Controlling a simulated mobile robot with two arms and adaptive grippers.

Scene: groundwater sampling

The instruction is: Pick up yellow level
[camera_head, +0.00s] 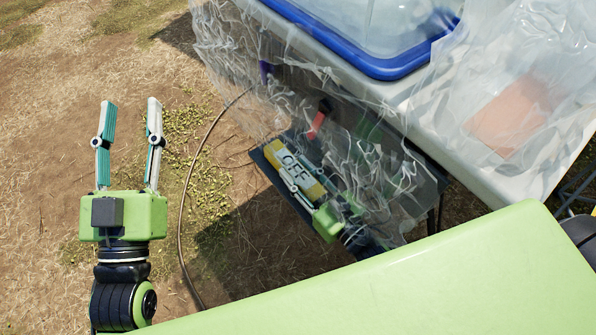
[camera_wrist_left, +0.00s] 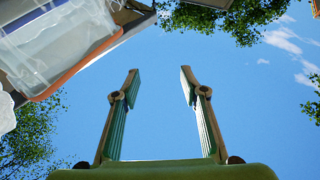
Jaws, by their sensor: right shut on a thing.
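The yellow level (camera_head: 273,151) is a yellow block with a white face marked "OFF". It shows in the head view behind clear plastic sheeting, above or on a dark shelf beside the white table. My right gripper (camera_head: 300,170) is shut on the yellow level, with its fingers along the block; the sheeting partly blurs this grip. My left gripper (camera_head: 131,102) is open and empty over bare ground at the left. Its two spread fingers also show in the left wrist view (camera_wrist_left: 158,82), against the sky.
The dark shelf (camera_head: 427,190) sits below the white table (camera_head: 520,183). A blue-rimmed clear bin (camera_head: 390,68) is on the table. A red-and-black item (camera_head: 318,122) is near the level. Clear sheeting (camera_head: 235,62) hangs over the table edge. A thin cable (camera_head: 184,215) crosses the ground.

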